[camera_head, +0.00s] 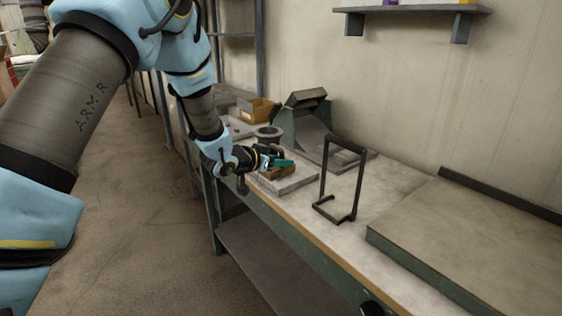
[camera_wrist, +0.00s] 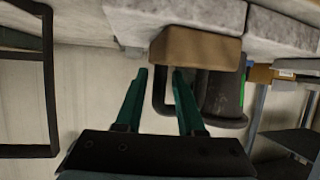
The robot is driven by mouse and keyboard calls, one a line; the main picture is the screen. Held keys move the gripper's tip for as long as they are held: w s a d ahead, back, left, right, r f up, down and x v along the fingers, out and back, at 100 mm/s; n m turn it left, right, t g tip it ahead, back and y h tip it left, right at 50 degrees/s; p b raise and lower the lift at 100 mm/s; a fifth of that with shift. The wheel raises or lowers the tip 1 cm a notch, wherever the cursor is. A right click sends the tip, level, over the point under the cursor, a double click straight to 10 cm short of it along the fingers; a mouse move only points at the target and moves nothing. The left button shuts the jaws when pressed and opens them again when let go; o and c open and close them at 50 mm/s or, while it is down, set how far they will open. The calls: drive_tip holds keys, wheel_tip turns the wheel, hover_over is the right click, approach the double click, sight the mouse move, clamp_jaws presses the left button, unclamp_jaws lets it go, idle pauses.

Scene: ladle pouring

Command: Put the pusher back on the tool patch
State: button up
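The pusher is a brown block (camera_head: 277,173) with a dark bent handle. In the head view the block is at a pale grey slab (camera_head: 293,186) on the bench, which looks like the tool patch. I cannot tell whether it rests on it. In the wrist view the block (camera_wrist: 195,46) lies against pale grey slabs (camera_wrist: 175,14), and its handle (camera_wrist: 159,96) extends toward me. My gripper (camera_head: 284,163) is beside the block. In the wrist view the green fingers (camera_wrist: 161,72) are apart, with part of the handle between them and small gaps visible. The right finger hides some of the handle.
A dark upright frame (camera_head: 323,187) stands right of the slab. A grey-green scoop-like stand (camera_head: 310,125) and a round dark pot (camera_head: 268,132) are behind the gripper. A yellow-brown box (camera_head: 257,109) is farther back. A large raised plate (camera_head: 480,240) fills the bench's right side.

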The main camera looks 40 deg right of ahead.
drive_tip(key=shift+o, duration=0.6)
drive_tip(key=shift+r, duration=0.25)
drive_tip(key=b+v, duration=0.2)
drive_tip(key=v, duration=1)
drive_tip(key=shift+f, duration=0.25)
